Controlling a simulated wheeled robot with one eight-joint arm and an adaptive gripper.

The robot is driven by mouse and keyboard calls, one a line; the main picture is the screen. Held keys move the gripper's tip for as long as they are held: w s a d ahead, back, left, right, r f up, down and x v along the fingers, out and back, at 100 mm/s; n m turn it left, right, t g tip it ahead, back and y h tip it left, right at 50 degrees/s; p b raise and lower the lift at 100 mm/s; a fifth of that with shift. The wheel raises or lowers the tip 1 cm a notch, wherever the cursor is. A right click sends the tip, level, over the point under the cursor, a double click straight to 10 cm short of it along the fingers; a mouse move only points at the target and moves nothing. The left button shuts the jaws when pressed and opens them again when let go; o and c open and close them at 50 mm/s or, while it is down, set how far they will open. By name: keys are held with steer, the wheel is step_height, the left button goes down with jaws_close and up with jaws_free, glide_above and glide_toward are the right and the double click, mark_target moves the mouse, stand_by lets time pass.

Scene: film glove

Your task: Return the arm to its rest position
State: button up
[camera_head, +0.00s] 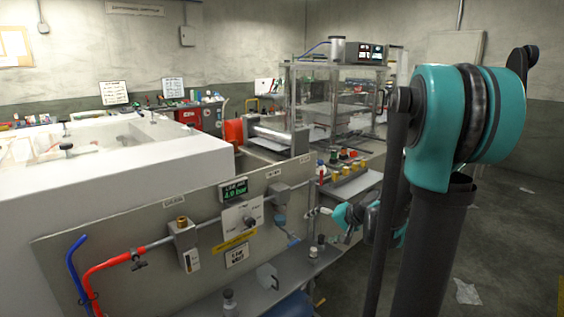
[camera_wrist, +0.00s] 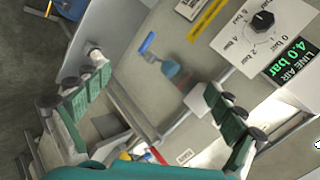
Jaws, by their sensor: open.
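My gripper (camera_wrist: 153,75) is open and empty in the wrist view, its green-padded fingers wide apart. Between and beyond them is the grey panel, with a blue-handled valve (camera_wrist: 147,43) in the gap. In the head view my arm's large teal joint stands at the right, and my arm reaches down to the panel's right end. The gripper end (camera_head: 318,212) is small there, near the blue-handled valve (camera_head: 287,230); its fingers are partly unclear. No contact with the panel can be made out.
The grey panel (camera_head: 110,245) carries a regulator dial (camera_head: 243,218), a display (camera_head: 233,190) reading 4.0 bar and a red hose (camera_head: 105,267). A shelf with coloured knobs (camera_head: 345,173) and a framed machine (camera_head: 335,100) stand behind. Open floor (camera_head: 500,230) lies at the right.

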steer(key=s+d+f+n+g+h, duration=0.1)
steer(key=s+d+f+h, duration=0.1)
steer(key=s, duration=0.5)
steer(key=s+d+f+n+h, duration=0.2)
steer(key=s+f+h, duration=0.1)
steer(key=s, duration=0.4)
steer(key=s+d+f+n+g+h, duration=0.1)
steer(key=s+f+h, duration=0.1)
steer(key=s, duration=0.6)
steer(key=shift+d+f+g, duration=0.3)
steer(key=shift+d+f, duration=0.1)
steer(key=shift+f, duration=0.05)
